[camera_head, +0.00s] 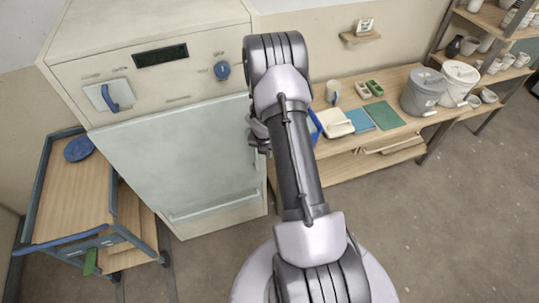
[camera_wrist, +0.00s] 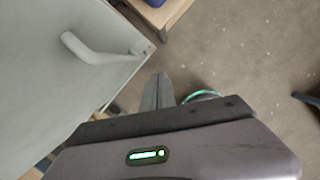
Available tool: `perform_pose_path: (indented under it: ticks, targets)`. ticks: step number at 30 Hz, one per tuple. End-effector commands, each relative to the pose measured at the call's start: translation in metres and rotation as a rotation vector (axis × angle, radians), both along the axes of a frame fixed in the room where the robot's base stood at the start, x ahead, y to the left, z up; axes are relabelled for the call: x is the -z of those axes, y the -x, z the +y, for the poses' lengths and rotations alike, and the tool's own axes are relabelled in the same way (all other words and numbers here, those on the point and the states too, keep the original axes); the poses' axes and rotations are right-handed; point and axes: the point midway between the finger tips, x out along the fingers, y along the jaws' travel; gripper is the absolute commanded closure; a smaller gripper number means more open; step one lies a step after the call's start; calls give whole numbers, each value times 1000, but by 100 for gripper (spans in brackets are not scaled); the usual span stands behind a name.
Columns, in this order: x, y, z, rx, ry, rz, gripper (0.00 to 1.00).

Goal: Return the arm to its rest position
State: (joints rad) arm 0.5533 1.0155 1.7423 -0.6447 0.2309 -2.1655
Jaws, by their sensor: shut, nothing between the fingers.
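My arm stretches forward in the head view, bent at the elbow, in front of the kiln (camera_head: 180,130). My gripper shows at the arm's far end, partly hidden by the arm links, close in front of the kiln's right side. In the wrist view my gripper (camera_wrist: 158,78) has its fingers together with nothing between them. The kiln door (camera_wrist: 60,70) and its pale handle (camera_wrist: 95,50) lie to the left of the fingers, apart from them.
A wooden bench (camera_head: 345,144) at the right bears a grey bucket (camera_head: 422,92), a white bucket (camera_head: 457,84), a mug and trays. A cart (camera_head: 75,195) with a blue disc (camera_head: 79,149) stands left. Open floor (camera_head: 455,215) lies at the right front.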

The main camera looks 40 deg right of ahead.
Motion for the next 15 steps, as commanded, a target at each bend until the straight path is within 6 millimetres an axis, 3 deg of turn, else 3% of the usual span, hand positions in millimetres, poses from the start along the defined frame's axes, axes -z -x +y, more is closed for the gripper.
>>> perform_pose_path:
  ticks: [1,6,15]
  targets:
    - [-20,3,1,-2,0,0,100]
    - [-54,14,4,-1,-1,4,100]
    - [-68,16,8,33,-4,-6,100]
